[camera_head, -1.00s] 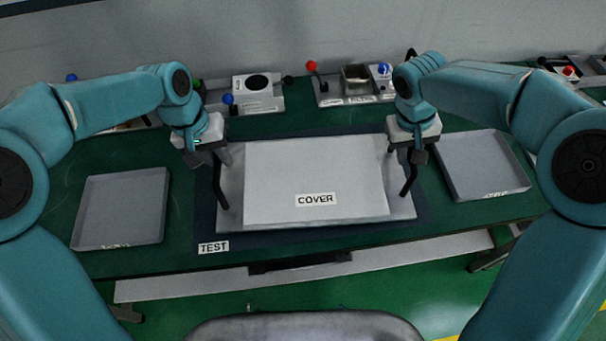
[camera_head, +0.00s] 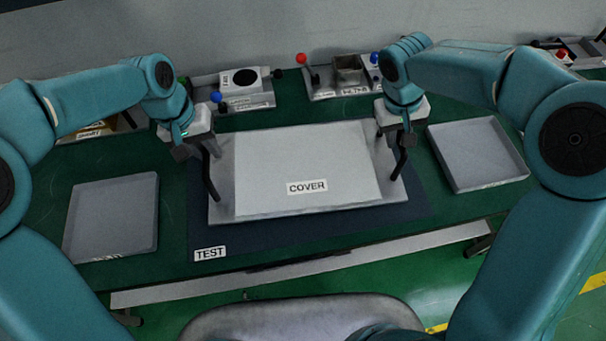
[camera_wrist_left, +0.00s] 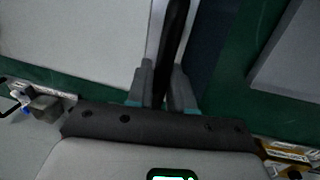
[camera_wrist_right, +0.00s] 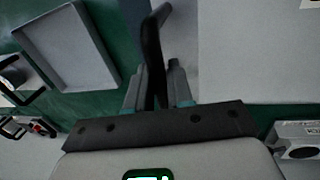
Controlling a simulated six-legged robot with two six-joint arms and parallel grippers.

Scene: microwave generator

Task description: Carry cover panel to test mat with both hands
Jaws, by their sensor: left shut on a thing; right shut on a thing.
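The cover panel (camera_head: 306,165) is a flat light-grey plate labelled COVER, with a black bar handle at each side. It is over the dark blue test mat (camera_head: 300,238), which shows along the panel's near side and right edge beside the TEST label. Whether the panel touches the mat or hangs above it, I cannot tell. My left gripper (camera_head: 188,150) is shut on the left handle (camera_head: 211,175), which also shows between the fingers in the left wrist view (camera_wrist_left: 172,50). My right gripper (camera_head: 405,125) is shut on the right handle (camera_head: 401,160), also seen in the right wrist view (camera_wrist_right: 152,50).
A grey tray (camera_head: 112,215) lies left of the mat and another (camera_head: 478,155) lies right of it. Several fixtures with coloured knobs line the back, including a box with a black disc (camera_head: 245,78). The green table's front edge is near me.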

